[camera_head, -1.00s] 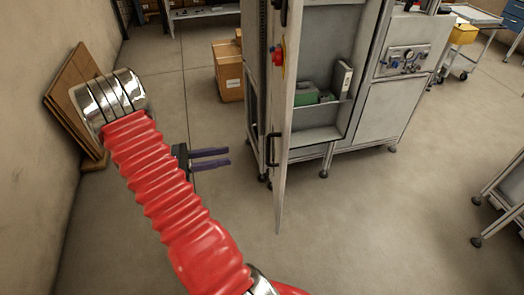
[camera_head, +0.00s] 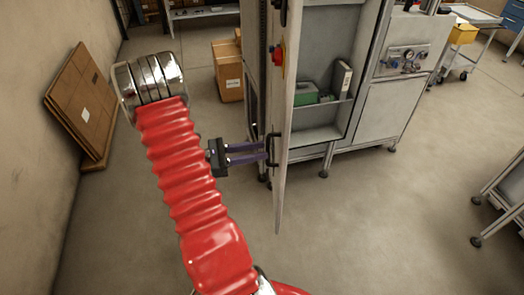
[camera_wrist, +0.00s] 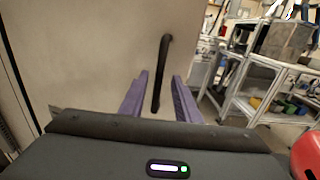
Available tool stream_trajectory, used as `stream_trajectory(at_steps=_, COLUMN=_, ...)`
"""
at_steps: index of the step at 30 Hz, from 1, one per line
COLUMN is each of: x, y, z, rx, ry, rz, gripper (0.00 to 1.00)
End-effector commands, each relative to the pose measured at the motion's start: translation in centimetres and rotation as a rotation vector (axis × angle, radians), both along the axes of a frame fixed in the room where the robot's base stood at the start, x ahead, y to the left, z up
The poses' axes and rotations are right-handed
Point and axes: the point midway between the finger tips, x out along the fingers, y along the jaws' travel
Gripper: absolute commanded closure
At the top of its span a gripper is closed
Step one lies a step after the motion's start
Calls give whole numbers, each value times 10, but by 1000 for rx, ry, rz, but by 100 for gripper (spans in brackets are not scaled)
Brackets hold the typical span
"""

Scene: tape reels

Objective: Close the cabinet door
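The cabinet door (camera_head: 284,190) stands open, seen nearly edge-on in the head view, with the shelves of the cabinet (camera_head: 322,48) showing to its right. A black door handle (camera_head: 273,149) sits on the door's left face. My gripper (camera_head: 264,153) is at this handle, its two purple fingers pointing right toward the door. In the wrist view the fingers (camera_wrist: 158,95) are apart, with the black handle (camera_wrist: 162,70) upright between them as seen from the camera. Whether the fingers touch the handle cannot be told.
A red button on a yellow plate (camera_head: 279,54) is on the door above the handle. Cardboard boxes (camera_head: 228,70) stand on the floor behind, left of the cabinet. Flat cardboard (camera_head: 82,105) leans on the left wall. The floor in front of the door is clear.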

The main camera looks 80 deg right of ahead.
Motion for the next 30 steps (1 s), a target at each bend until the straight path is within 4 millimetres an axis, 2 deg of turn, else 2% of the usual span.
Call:
stream_trajectory(at_steps=6, x=-17, y=-9, z=0, rx=-1, ry=0, rz=0, gripper=71)
stream_trajectory(at_steps=16, x=-19, y=-11, z=0, rx=-1, ry=0, rz=2, gripper=71)
stream_trajectory(at_steps=27, x=-19, y=-10, z=0, rx=0, ry=0, rz=2, gripper=97)
stream_trajectory(at_steps=30, x=-19, y=-10, z=0, rx=0, ry=0, rz=1, gripper=100)
